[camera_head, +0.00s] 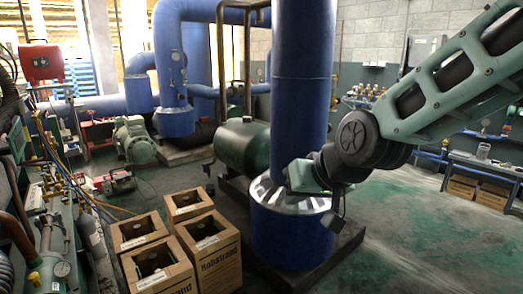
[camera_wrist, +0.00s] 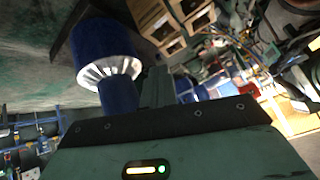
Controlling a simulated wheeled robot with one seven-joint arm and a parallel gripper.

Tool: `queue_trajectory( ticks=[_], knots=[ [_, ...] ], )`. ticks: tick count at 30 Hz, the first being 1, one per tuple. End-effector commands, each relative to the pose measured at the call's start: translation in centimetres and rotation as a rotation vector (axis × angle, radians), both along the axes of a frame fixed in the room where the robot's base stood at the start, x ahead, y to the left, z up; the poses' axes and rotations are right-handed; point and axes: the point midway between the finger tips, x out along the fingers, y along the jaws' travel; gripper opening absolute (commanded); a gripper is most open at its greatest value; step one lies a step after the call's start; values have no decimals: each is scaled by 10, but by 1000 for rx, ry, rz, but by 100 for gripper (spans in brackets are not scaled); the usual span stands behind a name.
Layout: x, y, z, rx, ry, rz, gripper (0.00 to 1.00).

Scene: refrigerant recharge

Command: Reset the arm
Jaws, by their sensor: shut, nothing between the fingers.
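My arm reaches in from the upper right of the head view. My gripper (camera_head: 303,177) is at its end, in front of the tall blue pipe (camera_head: 298,115) and just above the pipe's silver-banded base. I cannot tell from this view whether it touches the pipe. In the wrist view my gripper (camera_wrist: 157,88) shows as grey fingers close together, shut and empty. The blue pipe (camera_wrist: 102,45) with its silver ring is beside the fingers, to the left in that view.
Several open cardboard boxes (camera_head: 208,250) with cylinders stand left of the pipe. A green tank (camera_head: 243,155) lies behind it. Gauges and hoses (camera_head: 60,200) crowd the left side. A workbench (camera_head: 485,170) stands at the right. The floor (camera_head: 420,235) right of the pipe is clear.

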Motion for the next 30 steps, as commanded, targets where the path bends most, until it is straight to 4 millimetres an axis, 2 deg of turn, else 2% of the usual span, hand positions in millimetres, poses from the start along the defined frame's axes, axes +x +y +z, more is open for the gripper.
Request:
queue_trajectory(
  ticks=[1,3,6,12,18,23,24,30],
  knots=[
    [-2,-37,-13,-48,35,-37,0],
    [-11,-80,-30,-108,89,-74,0],
    [-26,-129,-48,-173,158,-119,0],
    [-59,-191,-70,-248,267,-179,0],
    [-92,-236,-85,-295,362,-229,0],
    [-121,-262,-94,-325,437,-259,0],
    [-121,-245,-88,-330,432,-212,0],
    [-140,-192,-73,-358,448,-52,0]
  ],
)
